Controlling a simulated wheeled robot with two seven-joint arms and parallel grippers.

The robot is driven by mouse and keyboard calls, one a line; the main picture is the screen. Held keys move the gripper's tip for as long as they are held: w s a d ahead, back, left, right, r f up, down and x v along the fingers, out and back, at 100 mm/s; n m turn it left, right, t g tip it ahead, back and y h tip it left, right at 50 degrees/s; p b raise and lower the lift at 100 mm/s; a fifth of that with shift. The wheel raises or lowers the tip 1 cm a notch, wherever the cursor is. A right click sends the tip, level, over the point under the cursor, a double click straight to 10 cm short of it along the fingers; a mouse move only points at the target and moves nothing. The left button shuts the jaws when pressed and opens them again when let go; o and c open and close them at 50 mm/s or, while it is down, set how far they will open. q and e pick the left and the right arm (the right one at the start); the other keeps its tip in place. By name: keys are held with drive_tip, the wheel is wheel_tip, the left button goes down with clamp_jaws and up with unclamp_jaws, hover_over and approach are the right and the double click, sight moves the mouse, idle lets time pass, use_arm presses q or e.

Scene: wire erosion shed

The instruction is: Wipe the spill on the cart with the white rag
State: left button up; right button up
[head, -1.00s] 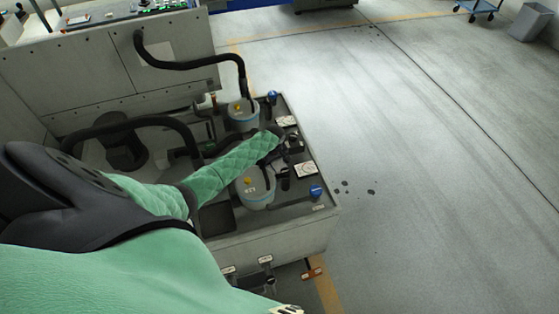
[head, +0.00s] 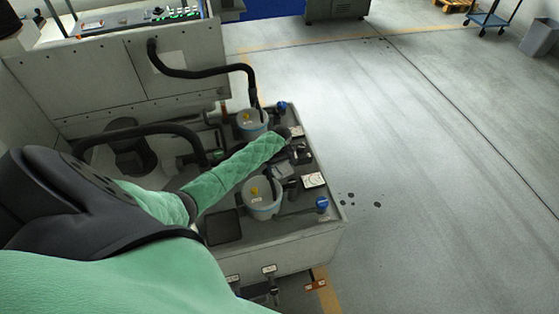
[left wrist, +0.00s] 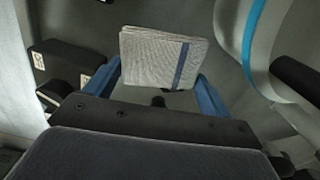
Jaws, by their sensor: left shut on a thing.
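My left arm reaches in from the left of the head view, its green sleeve crossing over the machine's tank top. In the left wrist view, my left gripper (left wrist: 160,86) is shut on the white rag (left wrist: 150,58), a folded greyish-white cloth with a dark blue stripe, held between two blue fingers. In the head view the gripper is small and dark among the fittings at the sleeve's end. A blue wheeled cart (head: 490,20) stands far off at the top right, cut by the frame edge. I cannot make out a spill on it. My right gripper is not in view.
The grey machine tank (head: 290,248) with hoses and filter pots (head: 262,200) lies under my left arm. Dark spots (head: 377,204) mark the floor beside it. A grey bin (head: 540,38) stands right of the cart. The floor between is wide and clear.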

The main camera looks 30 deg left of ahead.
use_arm(q)
drive_tip(key=shift+r, duration=0.35)
drive_tip(key=shift+r, duration=1.5)
